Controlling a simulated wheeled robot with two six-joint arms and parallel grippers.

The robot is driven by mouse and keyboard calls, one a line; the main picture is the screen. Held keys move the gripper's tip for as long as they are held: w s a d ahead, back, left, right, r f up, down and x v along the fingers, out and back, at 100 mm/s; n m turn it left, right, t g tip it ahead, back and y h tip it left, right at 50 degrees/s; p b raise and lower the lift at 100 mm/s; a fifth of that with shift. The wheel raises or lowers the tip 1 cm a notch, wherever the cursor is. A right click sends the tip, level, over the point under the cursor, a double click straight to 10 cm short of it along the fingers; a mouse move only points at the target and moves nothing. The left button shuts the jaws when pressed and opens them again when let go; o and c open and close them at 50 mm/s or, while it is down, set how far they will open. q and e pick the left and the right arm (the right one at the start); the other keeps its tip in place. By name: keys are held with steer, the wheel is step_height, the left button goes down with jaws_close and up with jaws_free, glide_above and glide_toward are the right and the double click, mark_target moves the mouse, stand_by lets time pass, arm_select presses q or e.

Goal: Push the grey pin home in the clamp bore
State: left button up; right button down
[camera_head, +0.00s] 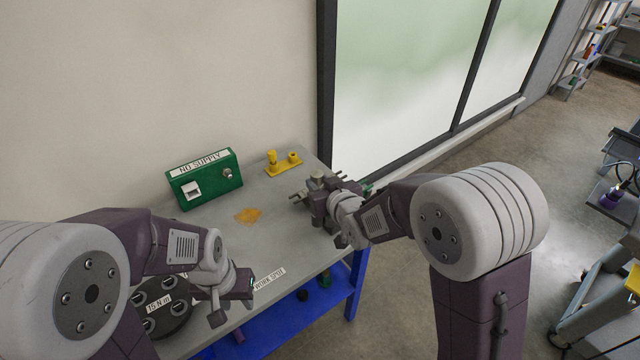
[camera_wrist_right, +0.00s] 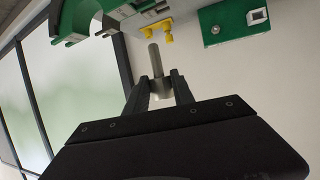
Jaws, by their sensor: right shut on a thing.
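In the right wrist view the grey pin (camera_wrist_right: 160,80) stands between the two dark fingers of my right gripper (camera_wrist_right: 160,92), which is shut on its thicker lower part. Its thin end points away from the gripper. A green clamp with curved jaws (camera_wrist_right: 75,22) shows at the top left, apart from the pin in the picture. The clamp bore cannot be made out. In the head view my right gripper (camera_head: 318,192) is over the bench's right end and mostly hides the clamp and pin. My left gripper (camera_head: 232,298) is above the bench's near edge; its finger gap is unclear.
A green box labelled NO SUPPLY (camera_head: 205,177) and a yellow holder (camera_head: 284,164) stand at the back of the grey bench (camera_head: 215,222). An orange stain (camera_head: 248,215) lies mid-bench. A dark round fixture (camera_head: 163,308) is by my left arm. The bench middle is clear.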

step_height(320, 180, down, 6)
steer(key=b, duration=0.5)
steer(key=shift+r+b, duration=0.15)
steer(key=shift+b, duration=0.15)
steer(key=shift+s+r, duration=0.1)
stand_by(0.6)
steer(key=shift+f+b, duration=2.1)
steer(key=shift+b, duration=0.15)
steer(key=shift+s+d+f, duration=0.1)
steer(key=shift+s+f, duration=0.05)
